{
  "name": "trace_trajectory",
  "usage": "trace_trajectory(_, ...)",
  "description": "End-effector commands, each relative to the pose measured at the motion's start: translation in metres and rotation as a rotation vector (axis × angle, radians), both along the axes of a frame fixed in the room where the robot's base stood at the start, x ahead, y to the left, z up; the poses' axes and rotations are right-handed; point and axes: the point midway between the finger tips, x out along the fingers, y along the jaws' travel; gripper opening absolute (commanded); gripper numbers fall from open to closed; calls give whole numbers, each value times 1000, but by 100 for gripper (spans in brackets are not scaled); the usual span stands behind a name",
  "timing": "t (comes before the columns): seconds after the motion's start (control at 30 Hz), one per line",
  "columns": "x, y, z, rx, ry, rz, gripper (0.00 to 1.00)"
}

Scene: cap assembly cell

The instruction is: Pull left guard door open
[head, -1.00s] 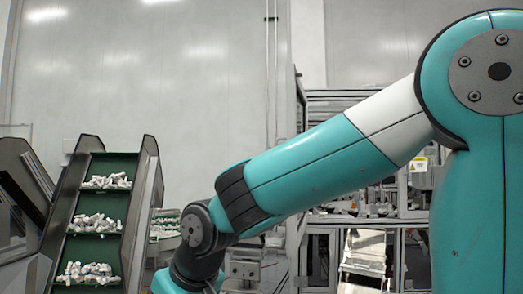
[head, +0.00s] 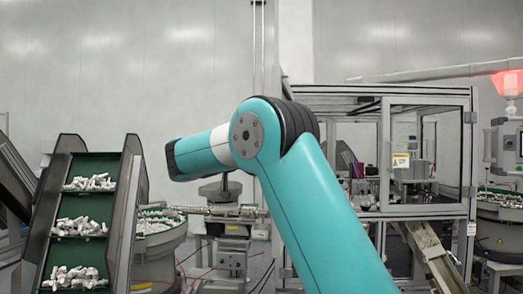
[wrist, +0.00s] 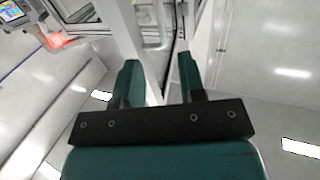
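The machine enclosure (head: 430,210) has a grey frame with clear panels and stands right of centre in the head view. I cannot tell which panel is the left guard door, and my arm covers part of the enclosure's left side. In the wrist view my gripper (wrist: 159,62) has its two teal fingers apart, with nothing seen held between them. A pale frame edge (wrist: 130,35) lies beyond the left finger, and a pale post (wrist: 205,45) beside the right finger. Contact cannot be told.
A steep green conveyor (head: 82,205) with white caps stands at the left, beside a round feeder bowl (head: 160,240). A red-lit lamp (head: 508,85) and a control panel (head: 507,145) are at the right. A chute (head: 432,255) slopes down below the enclosure.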

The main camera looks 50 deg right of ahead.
Motion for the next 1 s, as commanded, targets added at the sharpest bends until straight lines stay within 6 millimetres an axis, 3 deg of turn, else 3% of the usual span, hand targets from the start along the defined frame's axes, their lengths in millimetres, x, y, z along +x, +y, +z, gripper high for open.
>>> trace_trajectory(0.2,17,-50,7,0,2,-3,37)
trace_trajectory(0.5,34,-99,4,2,2,0,37)
trace_trajectory(0.7,38,-110,1,1,0,1,37)
trace_trajectory(0.97,39,-110,0,1,0,2,37)
trace_trajectory(1.0,38,-110,0,1,0,2,28)
